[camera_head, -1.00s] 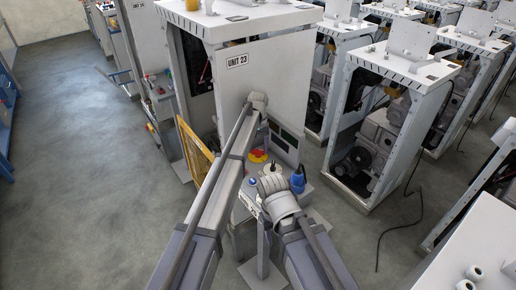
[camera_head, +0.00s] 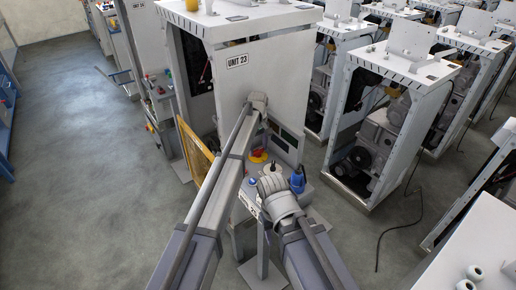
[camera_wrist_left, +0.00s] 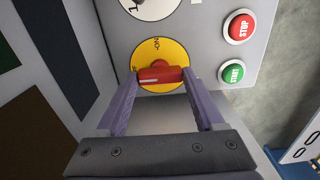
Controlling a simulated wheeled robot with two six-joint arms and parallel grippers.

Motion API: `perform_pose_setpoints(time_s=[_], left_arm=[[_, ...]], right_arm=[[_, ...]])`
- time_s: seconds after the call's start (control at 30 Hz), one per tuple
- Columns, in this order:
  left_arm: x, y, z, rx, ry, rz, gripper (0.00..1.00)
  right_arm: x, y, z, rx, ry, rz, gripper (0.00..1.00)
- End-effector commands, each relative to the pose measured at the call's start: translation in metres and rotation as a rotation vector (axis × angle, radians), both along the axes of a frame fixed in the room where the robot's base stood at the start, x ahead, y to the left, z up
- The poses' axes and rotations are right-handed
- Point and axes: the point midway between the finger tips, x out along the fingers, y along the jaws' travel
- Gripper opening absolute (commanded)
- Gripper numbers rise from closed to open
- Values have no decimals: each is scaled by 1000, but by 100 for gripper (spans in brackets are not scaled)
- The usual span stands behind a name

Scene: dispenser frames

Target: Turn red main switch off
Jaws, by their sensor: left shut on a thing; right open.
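The red main switch (camera_wrist_left: 160,75) is a red handle on a round yellow plate (camera_wrist_left: 172,52) with black lettering. It lies across the left wrist view, roughly level. My left gripper (camera_wrist_left: 161,80) has a purple finger at each end of the handle and is shut on it. In the head view the yellow plate (camera_head: 258,156) shows beside my left arm, whose fingers are hard to make out there. My right gripper (camera_head: 273,187) is low in the middle of the head view, over the front of the panel. It is open, its fingers mostly hidden by its wrist.
A red STOP button (camera_wrist_left: 239,27) and a green START button (camera_wrist_left: 232,72) sit right of the switch. A white dial (camera_wrist_left: 150,6) is above it. A blue plug (camera_head: 297,180) stands beside my right wrist. The UNIT 23 cabinet (camera_head: 275,75) rises behind. Floor at left is clear.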

Motion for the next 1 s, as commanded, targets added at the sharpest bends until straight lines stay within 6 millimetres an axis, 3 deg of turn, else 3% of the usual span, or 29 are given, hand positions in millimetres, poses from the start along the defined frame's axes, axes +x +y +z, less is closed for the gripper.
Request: perform_pose_setpoints(time_s=[0.6,0.63,0.87,1.0], left_arm=[[0,0,0,0,0,37,14],[0,0,0,0,0,37,72],[0,0,0,0,0,36,98],[0,0,0,0,0,35,100]], right_arm=[[0,0,0,0,0,0,50],[0,0,0,0,0,0,50],[0,0,0,0,0,0,50],[0,0,0,0,0,0,50]])
